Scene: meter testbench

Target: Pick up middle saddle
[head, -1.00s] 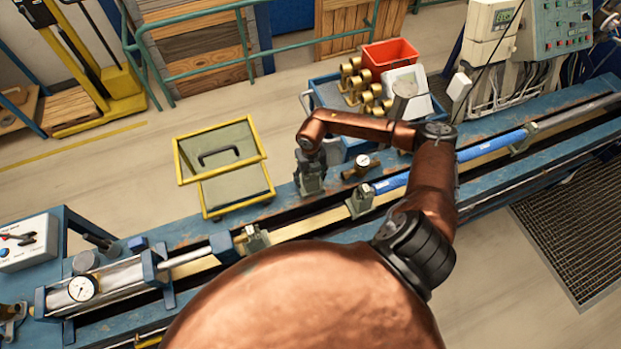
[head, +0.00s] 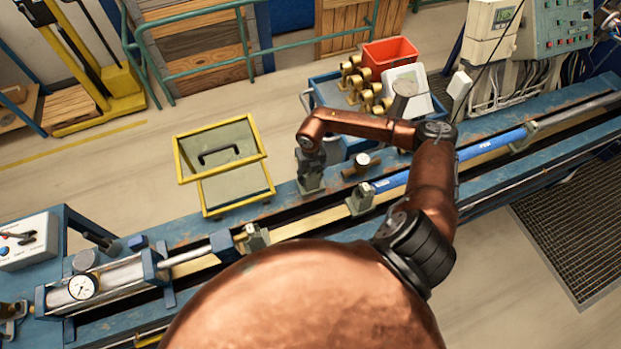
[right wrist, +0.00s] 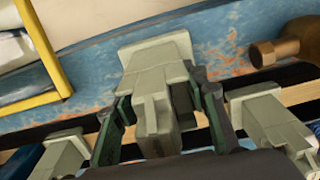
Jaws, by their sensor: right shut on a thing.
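The middle saddle (head: 311,186) is a grey-green block at the back of the blue bench, below my right gripper (head: 311,170). In the right wrist view the saddle (right wrist: 155,72) lies between the two dark fingers of my right gripper (right wrist: 163,125), which is shut on it. I cannot tell whether its base touches the bench top. Two similar saddles stand on the rail to either side, one on the left (head: 257,238) and one on the right (head: 360,199). My left gripper is not in view.
A brass fitting with a gauge (head: 362,163) lies just right of the held saddle. A blue tube (head: 480,151) lies along the rail. A blue cart (head: 328,95) with brass parts stands behind.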

